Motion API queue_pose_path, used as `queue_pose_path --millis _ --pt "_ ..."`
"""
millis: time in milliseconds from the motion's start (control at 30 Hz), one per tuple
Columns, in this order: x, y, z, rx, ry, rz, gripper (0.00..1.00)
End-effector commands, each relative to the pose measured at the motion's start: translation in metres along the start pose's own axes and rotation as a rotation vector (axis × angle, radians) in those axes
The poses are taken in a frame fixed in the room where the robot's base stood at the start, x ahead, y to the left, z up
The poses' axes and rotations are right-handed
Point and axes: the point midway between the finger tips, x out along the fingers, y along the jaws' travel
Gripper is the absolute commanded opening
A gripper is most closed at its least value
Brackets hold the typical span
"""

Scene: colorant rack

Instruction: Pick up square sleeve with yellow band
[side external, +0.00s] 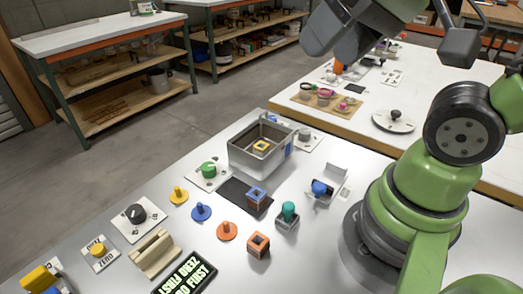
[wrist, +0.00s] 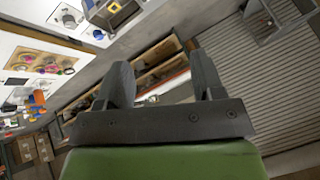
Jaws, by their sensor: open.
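A square sleeve with a yellow band (side external: 261,146) sits inside a grey metal bin (side external: 248,162) in the side external view. Its yellow rim surrounds a dark square opening, and its lower part is hidden by the bin wall. In the wrist view, the yellow-edged sleeve (wrist: 114,7) shows at the top edge, partly cut off. My gripper (wrist: 163,78) is open and empty, its two dark fingers well apart. It is away from the sleeve, with shelving and floor seen between and beyond the fingers. In the side external view its fingertips cannot be made out.
A blue-topped square sleeve (side external: 257,195) stands on a dark mat before the bin. An orange square sleeve (side external: 258,244) is nearer. A teal peg (side external: 288,211), green knob (side external: 208,169), wooden block (side external: 154,254) and black sign (side external: 185,275) are around. Space above the bin is clear.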

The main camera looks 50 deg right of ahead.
Motion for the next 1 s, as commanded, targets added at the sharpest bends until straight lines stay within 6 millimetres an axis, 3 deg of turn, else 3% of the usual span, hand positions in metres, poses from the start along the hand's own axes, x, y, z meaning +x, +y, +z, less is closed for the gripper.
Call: queue_pose_path --millis 267,500,700,800,1000 --pt "0.056 0.011 -0.059 -0.097 -0.16 0.131 0.62" --pt "0.135 0.041 -0.093 -0.194 -0.323 0.212 0.62" --pt "0.205 0.077 -0.095 -0.27 -0.459 0.247 0.62" --pt "0.231 0.093 -0.09 -0.299 -0.511 0.254 0.62" --pt "0.258 0.109 -0.081 -0.326 -0.559 0.257 0.62"
